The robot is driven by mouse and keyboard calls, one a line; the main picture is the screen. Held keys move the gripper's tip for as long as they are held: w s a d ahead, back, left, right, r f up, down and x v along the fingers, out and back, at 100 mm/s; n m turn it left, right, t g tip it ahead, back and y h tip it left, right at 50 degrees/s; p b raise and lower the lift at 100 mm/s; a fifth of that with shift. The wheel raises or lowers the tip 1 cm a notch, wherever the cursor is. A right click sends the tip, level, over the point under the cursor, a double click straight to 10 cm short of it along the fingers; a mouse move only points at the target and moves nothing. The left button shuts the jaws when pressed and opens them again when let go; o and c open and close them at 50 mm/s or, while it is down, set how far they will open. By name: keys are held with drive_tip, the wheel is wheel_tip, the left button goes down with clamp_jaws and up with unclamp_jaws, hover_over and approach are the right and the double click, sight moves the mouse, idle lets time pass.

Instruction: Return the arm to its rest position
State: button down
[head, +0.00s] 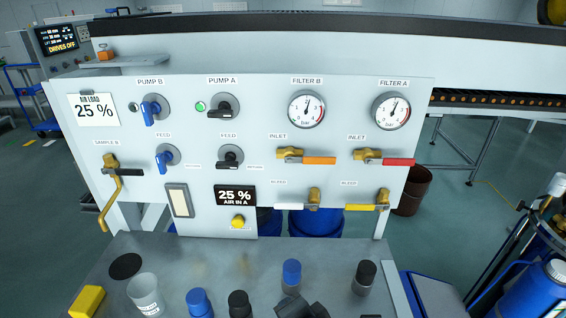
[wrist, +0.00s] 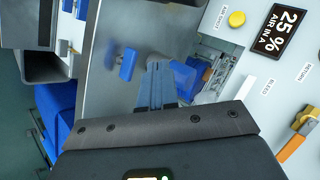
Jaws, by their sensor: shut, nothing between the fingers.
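My gripper (wrist: 158,68) shows in the wrist view, its fingers together and empty, above the grey bench (wrist: 115,95). The yellow button (wrist: 237,19) and the "25 % AIR IN A" display (wrist: 279,29) are to its right in that view. A dark shape at the bottom middle of the head view may be part of my arm; I cannot tell. The panel (head: 240,130) stands upright behind the bench (head: 215,265), with blue and black knobs, two gauges and several valve handles. No rest position is marked in either view.
On the bench are a clear cup (head: 145,293), a yellow block (head: 87,301), a blue-capped bottle (head: 291,275) and black-capped bottle (head: 364,277). A bent brass pipe (head: 110,205) juts out at the panel's left. Blue drums (head: 315,222) stand behind the panel.

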drive_tip(key=s+d+f+n+t, duration=0.15)
drive_tip(key=s+d+n, duration=0.35)
drive_tip(key=s+d, duration=1.05)
drive_tip(key=s+d+r+n+t+h, duration=0.1)
drive_tip(key=s+d+r+n+t, duration=0.1)
drive_tip(key=s+r, duration=0.4)
drive_tip(key=s+d+r+n+t+h, duration=0.2)
drive_tip(key=s+r, duration=0.5)
drive_tip(key=s, duration=0.5)
drive_tip(key=shift+d+r+n, duration=0.3)
drive_tip(key=shift+d+n, duration=0.1)
drive_tip(key=shift+n, duration=0.4)
